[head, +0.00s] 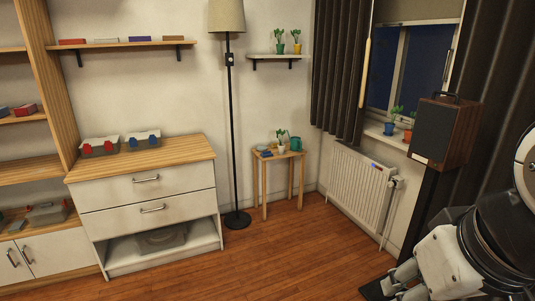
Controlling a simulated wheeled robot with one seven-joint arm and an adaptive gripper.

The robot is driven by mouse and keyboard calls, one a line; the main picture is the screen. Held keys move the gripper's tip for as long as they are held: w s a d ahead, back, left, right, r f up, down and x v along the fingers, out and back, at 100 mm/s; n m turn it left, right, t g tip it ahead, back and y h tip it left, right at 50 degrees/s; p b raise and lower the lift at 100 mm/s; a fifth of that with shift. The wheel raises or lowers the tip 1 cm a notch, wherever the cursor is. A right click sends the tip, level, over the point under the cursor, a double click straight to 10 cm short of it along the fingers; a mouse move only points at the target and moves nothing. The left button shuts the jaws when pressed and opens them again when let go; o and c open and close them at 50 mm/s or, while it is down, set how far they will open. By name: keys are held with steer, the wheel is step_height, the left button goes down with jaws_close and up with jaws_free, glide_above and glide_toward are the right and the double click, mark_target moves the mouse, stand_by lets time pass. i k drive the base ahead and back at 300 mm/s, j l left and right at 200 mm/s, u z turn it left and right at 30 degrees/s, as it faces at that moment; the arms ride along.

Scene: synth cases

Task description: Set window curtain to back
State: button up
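The window curtain is dark brown-grey and hangs in folds in two parts. The left part (338,75) hangs to the left of the window (418,62), down to about the top of the radiator. The right part (497,65) hangs to the right of the window, behind the speaker. Dark glass shows between the two parts. A pale wand (365,73) hangs at the left part's inner edge. My arm is at the lower right, and my gripper (400,279) seems to be at its lower end, well away from the curtain. Its finger opening cannot be made out.
A speaker (442,132) on a black stand is between my arm and the window. A white radiator (358,187) is under the sill, which holds potted plants. A small table (278,154), floor lamp (231,130) and drawer unit (145,190) stand left. The middle floor is clear.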

mark_target(370, 28)
steer(key=i, duration=1.95)
